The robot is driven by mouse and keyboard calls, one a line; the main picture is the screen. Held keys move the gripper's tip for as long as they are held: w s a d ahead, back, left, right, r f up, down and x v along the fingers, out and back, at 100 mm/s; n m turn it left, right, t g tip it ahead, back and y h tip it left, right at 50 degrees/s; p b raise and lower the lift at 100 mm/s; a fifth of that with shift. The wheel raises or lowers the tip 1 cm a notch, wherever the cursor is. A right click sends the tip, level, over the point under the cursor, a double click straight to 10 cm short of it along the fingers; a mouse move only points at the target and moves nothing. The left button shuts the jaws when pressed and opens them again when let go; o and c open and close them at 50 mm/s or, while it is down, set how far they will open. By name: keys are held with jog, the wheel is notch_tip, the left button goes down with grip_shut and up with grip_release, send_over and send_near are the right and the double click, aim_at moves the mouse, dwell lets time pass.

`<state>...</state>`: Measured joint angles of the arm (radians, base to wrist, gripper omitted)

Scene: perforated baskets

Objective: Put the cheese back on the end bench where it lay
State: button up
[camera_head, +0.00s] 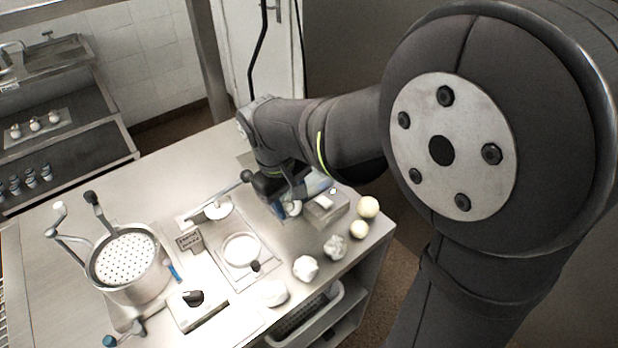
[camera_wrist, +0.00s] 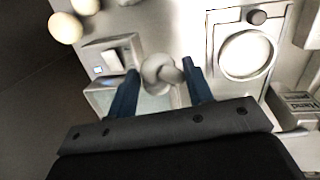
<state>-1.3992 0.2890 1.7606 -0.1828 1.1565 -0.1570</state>
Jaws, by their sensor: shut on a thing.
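My gripper (camera_wrist: 162,84) has its two blue fingers shut on a pale knotted cheese (camera_wrist: 160,72), one finger on each side. In the head view my gripper (camera_head: 290,203) is over the far right part of the steel worktable (camera_head: 160,185). The held cheese (camera_head: 292,208) is small there and partly hidden by the gripper. Several other pale cheeses, round and lumpy, lie along the table's right edge, including a round one (camera_head: 368,207) and a knotted one (camera_head: 335,246). I cannot tell for sure which surface is the end bench.
A scale-like box (camera_head: 325,210) with a white block stands right of my gripper. A round white dish (camera_head: 241,250) on a board, a small sign (camera_head: 189,241) and a pot with a perforated basket (camera_head: 126,258) stand leftward. A dark-topped bench (camera_head: 75,145) holds a tray at far left.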

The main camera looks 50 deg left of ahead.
aim_at(294, 239)
jog(key=shift+s+d+f, duration=0.1)
jog(key=shift+s+f, duration=0.25)
jog(key=shift+f, duration=4.1)
jog(key=shift+f, duration=0.55)
jog(key=o, duration=1.1)
jog(key=shift+r, duration=3.95)
jog(key=shift+f, duration=0.1)
jog(key=shift+f, duration=3.9)
